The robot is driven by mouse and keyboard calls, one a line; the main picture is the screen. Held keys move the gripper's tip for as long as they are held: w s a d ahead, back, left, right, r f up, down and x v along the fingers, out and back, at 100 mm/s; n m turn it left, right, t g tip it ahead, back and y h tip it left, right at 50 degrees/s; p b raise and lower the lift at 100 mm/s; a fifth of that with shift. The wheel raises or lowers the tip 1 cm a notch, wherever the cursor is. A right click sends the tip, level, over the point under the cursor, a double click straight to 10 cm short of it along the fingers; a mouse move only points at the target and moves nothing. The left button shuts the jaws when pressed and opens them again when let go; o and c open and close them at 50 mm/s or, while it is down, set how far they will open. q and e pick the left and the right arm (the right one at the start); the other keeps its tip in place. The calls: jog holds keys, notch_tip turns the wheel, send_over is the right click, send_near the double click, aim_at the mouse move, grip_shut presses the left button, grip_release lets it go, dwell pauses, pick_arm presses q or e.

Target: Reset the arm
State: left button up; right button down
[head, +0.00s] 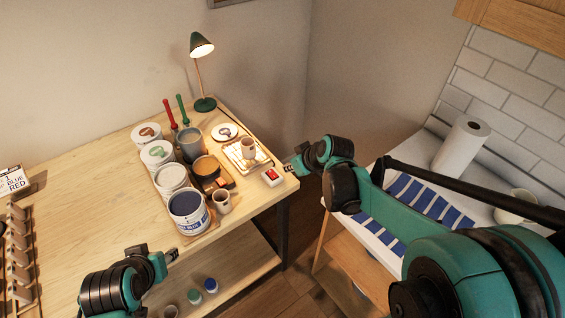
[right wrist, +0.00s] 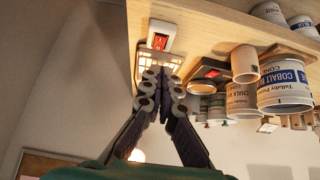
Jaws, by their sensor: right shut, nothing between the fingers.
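My right arm (head: 345,180) reaches in from the right, and its gripper (head: 289,168) is at the right edge of the wooden table, close to a small white box with a red switch (head: 271,178). In the right wrist view the fingers of this gripper (right wrist: 162,72) meet at the tips with nothing between them; the switch box (right wrist: 161,36) shows beyond the tips, apparently apart from them. My left gripper (head: 172,255) is low over the front of the table; its fingers are too small to tell open from shut.
The wooden table (head: 100,190) holds several paint tubs, a blue-labelled one (head: 188,212) in front, a cup (head: 222,202), a lit grid panel (head: 240,155) and a lamp (head: 204,103).

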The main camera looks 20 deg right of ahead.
jog(key=shift+s+d+r, duration=0.3)
jog(key=shift+s+r, duration=0.25)
jog(key=shift+s, duration=0.15)
jog(key=s+a+f+m+h+b, duration=0.1)
jog(key=s+m+b, duration=0.1)
jog(key=s, duration=0.7)
jog(key=s+a+f+m+h+b, duration=0.1)
jog(key=s+f+m+b, duration=0.1)
jog(key=s, duration=0.6)
jog(key=shift+s+h, duration=0.3)
jog(key=shift+s, duration=0.05)
jog(key=shift+a, duration=0.1)
